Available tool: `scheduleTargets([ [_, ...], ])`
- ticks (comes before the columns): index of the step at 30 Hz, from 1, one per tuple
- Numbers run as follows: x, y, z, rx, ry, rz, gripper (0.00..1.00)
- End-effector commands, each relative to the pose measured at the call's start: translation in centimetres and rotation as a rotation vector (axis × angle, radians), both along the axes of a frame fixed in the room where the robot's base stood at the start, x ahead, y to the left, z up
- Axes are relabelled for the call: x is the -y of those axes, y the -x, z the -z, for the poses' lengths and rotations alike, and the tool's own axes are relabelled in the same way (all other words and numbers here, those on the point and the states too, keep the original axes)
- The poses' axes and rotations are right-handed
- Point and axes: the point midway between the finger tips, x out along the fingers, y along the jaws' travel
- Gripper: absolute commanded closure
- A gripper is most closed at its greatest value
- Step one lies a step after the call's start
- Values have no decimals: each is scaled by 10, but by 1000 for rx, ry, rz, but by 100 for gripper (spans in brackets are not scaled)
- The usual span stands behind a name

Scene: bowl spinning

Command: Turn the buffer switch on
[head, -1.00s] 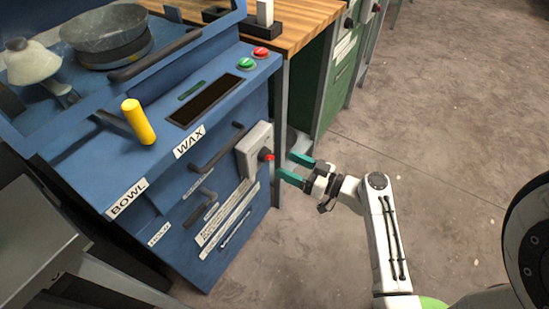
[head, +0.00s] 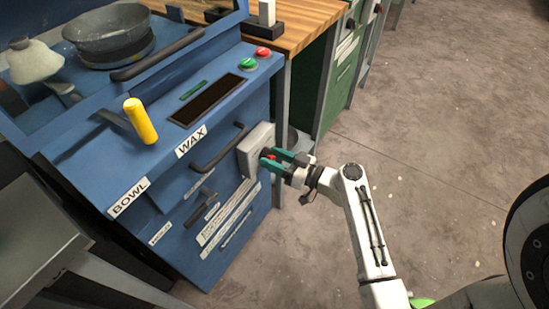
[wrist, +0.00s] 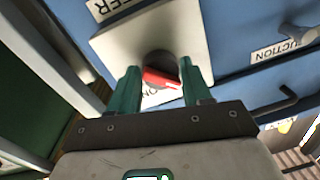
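The buffer switch is a grey box (head: 254,147) on the front of the blue machine, near its right edge. It carries a red rotary knob (wrist: 162,79), which shows large in the wrist view. In the wrist view the fingers (wrist: 158,88) are apart, with a gap beside the knob. I cannot tell whether either finger touches it.
The blue machine (head: 225,120) has a dark handle (head: 217,150) left of the switch box, a yellow lever (head: 140,121), and green and red buttons (head: 256,57) on top. A wooden workbench (head: 290,22) stands behind. The floor on the right is clear.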

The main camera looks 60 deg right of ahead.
Motion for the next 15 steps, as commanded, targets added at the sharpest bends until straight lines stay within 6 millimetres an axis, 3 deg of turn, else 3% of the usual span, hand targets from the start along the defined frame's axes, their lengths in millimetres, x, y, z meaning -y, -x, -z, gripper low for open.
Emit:
scheduleTargets([
  [9, 0, 0, 0, 0, 0, 1, 82],
  [15, 0, 0, 0, 0, -9, 1, 84],
])
